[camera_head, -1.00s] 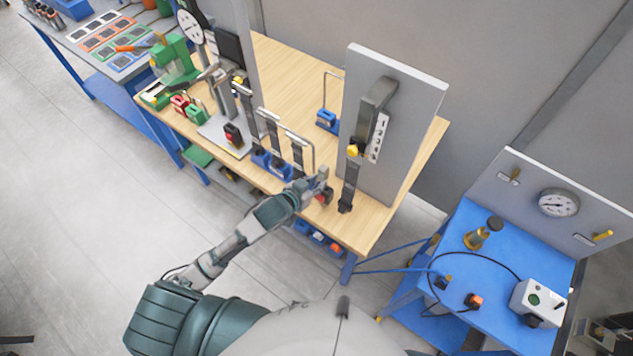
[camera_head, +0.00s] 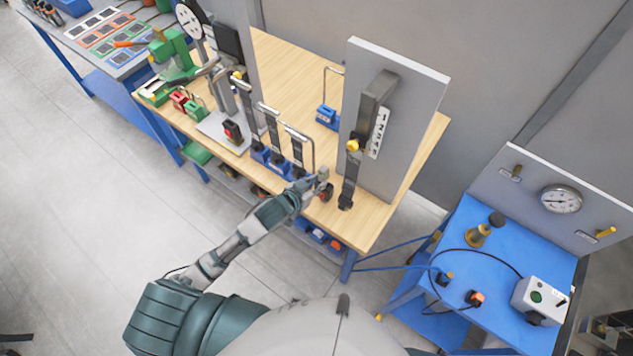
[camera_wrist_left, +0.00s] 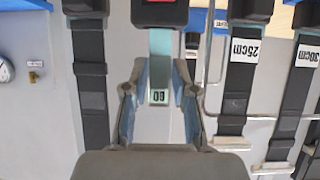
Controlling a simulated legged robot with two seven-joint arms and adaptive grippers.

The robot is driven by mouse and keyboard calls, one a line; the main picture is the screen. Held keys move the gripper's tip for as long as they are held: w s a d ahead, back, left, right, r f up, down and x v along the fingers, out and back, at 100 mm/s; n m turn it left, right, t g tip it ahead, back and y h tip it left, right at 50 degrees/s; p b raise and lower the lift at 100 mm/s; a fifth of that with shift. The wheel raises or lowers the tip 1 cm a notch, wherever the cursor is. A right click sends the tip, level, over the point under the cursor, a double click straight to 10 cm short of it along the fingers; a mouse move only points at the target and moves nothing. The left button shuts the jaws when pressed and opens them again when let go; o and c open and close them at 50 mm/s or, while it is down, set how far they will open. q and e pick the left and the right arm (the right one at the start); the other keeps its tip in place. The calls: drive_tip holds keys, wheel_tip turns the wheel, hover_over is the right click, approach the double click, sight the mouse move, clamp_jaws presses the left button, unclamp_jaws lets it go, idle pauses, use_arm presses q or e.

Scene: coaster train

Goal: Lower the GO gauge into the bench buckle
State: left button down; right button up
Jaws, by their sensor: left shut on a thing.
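The GO gauge (camera_wrist_left: 158,70) is a narrow grey-green strip with an upside-down GO label in the left wrist view. My left gripper (camera_wrist_left: 158,92) is shut on it, with a finger on each side. The bench buckle (camera_wrist_left: 160,13), black with a red button, sits in line with the gauge's far end at the top of that view. I cannot tell whether the gauge's tip is inside it. In the head view my left gripper (camera_head: 322,178) is just above the bench buckle (camera_head: 327,193) near the table's front edge; the gauge is too small to make out. My right gripper is not in view.
A grey panel (camera_head: 415,85) with a hanging strap (camera_head: 350,180) stands close right of the gripper. Blue stands (camera_head: 278,163) with upright straps are close left.

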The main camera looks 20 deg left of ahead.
use_arm(q)
drive_tip(key=shift+a+f+b, duration=0.15)
drive_tip(key=shift+f+b, duration=0.3)
drive_tip(key=shift+f, duration=0.5)
drive_tip(key=c, duration=1)
unclamp_jaws()
drive_tip(key=shift+o, duration=0.8)
drive_tip(key=shift+a, duration=0.1)
drive_tip(key=v, duration=0.7)
drive_tip(key=shift+s, duration=0.2)
drive_tip(key=shift+a, duration=0.15)
